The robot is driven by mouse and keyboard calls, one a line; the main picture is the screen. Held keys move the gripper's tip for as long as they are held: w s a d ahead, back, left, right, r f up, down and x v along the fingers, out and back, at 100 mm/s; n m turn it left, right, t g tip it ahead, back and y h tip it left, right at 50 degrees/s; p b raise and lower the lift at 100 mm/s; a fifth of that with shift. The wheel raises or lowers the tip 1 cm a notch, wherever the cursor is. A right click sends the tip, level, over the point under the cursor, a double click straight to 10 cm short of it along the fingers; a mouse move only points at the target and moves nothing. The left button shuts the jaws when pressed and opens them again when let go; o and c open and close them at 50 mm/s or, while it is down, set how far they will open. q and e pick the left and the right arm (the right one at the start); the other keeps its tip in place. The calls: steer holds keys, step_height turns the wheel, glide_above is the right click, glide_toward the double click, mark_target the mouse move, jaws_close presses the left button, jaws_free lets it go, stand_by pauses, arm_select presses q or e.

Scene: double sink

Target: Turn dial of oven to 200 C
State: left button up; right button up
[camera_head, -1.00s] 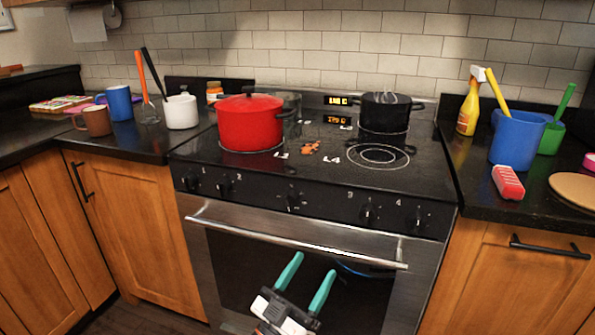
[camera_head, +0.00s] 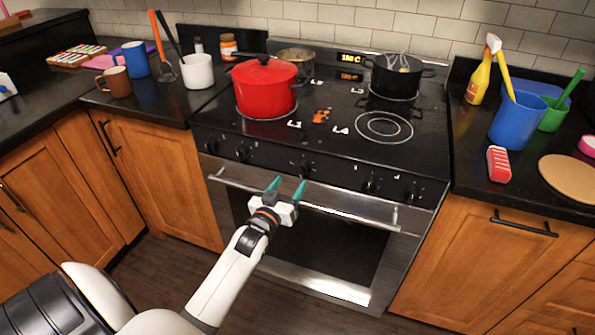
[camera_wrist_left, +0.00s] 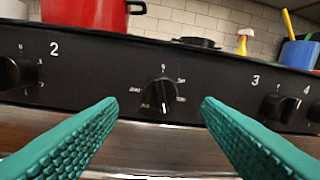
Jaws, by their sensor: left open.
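The oven (camera_head: 330,240) has a black front panel with a row of dials. Its middle dial (camera_head: 304,167) is black with a white pointer line. In the left wrist view this dial (camera_wrist_left: 161,95) sits in the middle, between my fingers, with small markings around it; its pointer is directed down. My left gripper (camera_head: 287,185) is open and empty, its teal fingers pointing at the panel just below the dial in the head view. In the wrist view the fingertips (camera_wrist_left: 160,106) stand either side of the dial, apart from it. The right gripper is not in view.
The oven handle (camera_head: 330,208) runs across the front, close to my left gripper. A red pot (camera_head: 265,90) and a black pot (camera_head: 395,78) stand on the stove. Other dials (camera_head: 371,184) sit along the panel. Two displays (camera_head: 350,66) glow at the back.

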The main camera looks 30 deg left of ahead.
mark_target(299, 171)
arm_select(q)
steer(key=w, duration=0.4)
steer(key=w+a, duration=0.1)
steer(key=w, duration=0.1)
steer(key=shift+c, duration=0.4)
steer(key=c, duration=0.9)
